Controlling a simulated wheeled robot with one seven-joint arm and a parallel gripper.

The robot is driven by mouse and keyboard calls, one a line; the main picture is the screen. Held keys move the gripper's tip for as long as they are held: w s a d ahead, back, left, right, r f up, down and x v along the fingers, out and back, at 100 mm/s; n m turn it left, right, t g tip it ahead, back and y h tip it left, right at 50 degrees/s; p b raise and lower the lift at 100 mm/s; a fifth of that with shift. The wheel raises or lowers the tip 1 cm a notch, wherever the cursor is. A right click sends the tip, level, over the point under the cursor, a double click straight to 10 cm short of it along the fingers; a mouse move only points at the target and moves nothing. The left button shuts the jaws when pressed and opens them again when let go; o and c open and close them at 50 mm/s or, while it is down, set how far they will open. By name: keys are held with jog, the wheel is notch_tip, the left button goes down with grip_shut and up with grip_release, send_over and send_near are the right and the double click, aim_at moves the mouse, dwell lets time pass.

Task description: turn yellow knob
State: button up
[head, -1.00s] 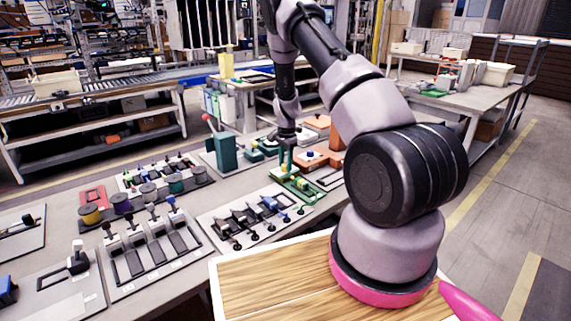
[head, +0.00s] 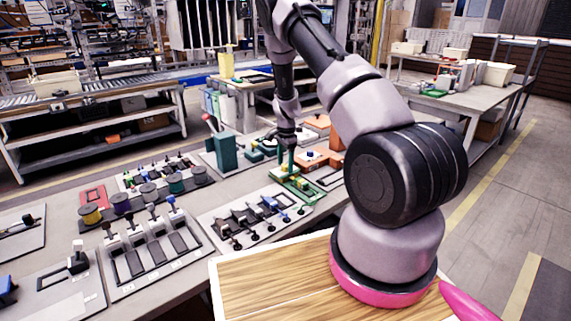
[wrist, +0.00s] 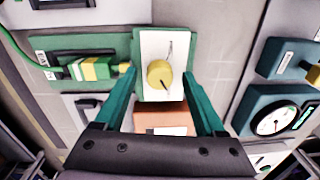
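The yellow knob (wrist: 160,75) is round, with a dark pointer mark, on a white plate (wrist: 150,45) with a green base. In the wrist view it lies between the tips of my gripper's two teal fingers (wrist: 160,72). The fingers are spread, with a visible gap on each side of the knob, so the gripper looks open. Whether the tips are down at the knob's height I cannot tell. In the head view my gripper (head: 287,160) points down over the green panel (head: 300,189); the knob is hard to make out there.
A green connector board (wrist: 70,70) with a yellow-striped plug and green cable lies just left of the knob. A gauge (wrist: 270,122) in a dark teal housing sits to the right. An orange block (wrist: 162,119) is below the knob. Lever panels (head: 150,255) fill the table's near part.

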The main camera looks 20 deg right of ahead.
aim_at(286, 166)
notch_tip(286, 166, up, 11)
jog(key=shift+s, duration=0.3)
dwell(0.4)
